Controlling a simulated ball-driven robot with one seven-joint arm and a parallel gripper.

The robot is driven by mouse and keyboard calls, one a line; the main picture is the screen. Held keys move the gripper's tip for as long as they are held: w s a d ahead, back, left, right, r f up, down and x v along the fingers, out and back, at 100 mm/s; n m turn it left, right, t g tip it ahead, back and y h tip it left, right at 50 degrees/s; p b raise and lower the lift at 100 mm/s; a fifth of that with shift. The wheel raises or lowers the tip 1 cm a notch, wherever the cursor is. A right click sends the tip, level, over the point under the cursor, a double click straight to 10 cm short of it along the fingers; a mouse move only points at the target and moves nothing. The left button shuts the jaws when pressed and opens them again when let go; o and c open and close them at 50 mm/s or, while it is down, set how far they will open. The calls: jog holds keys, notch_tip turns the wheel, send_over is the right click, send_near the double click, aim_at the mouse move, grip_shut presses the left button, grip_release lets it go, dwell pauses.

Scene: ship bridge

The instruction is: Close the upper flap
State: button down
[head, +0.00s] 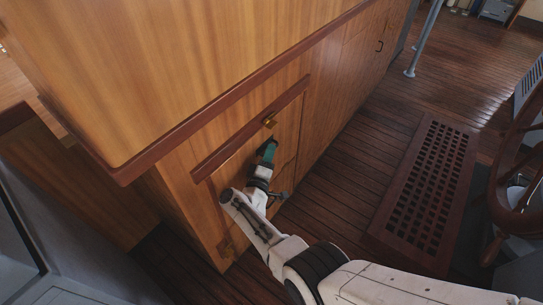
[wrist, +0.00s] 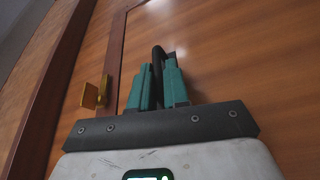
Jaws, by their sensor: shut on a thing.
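The flap (head: 285,137) is a wooden panel in the cabinet's side, below a dark red-brown rail (head: 235,143). A brass latch (head: 269,121) sits at that rail; it also shows in the wrist view (wrist: 96,95). My gripper (head: 267,150) is at the panel, just below the latch. In the wrist view, my gripper's teal fingers (wrist: 160,85) are shut on a black handle (wrist: 157,62) in front of the wooden panel. The handle is mostly hidden by my gripper in the head view. I cannot tell whether the flap stands slightly ajar.
The wooden cabinet (head: 180,75) runs to the back, with another black handle (head: 379,46) farther along. A dark floor grating (head: 425,190) and a ship's wheel (head: 515,190) stand to the right. Plank floor between cabinet and grating is clear. A grey post (head: 424,40) stands behind.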

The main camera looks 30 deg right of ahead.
jog(key=shift+w+a+r, duration=0.15)
jog(key=shift+w+r, duration=0.25)
jog(key=shift+r, duration=0.05)
jog(key=c, duration=1.2)
grip_release()
jog(key=shift+f, duration=0.1)
jog(key=p+v, duration=0.3)
jog(key=v, duration=0.8)
jog(key=shift+d+f, duration=0.2)
jog(key=shift+s, duration=0.2)
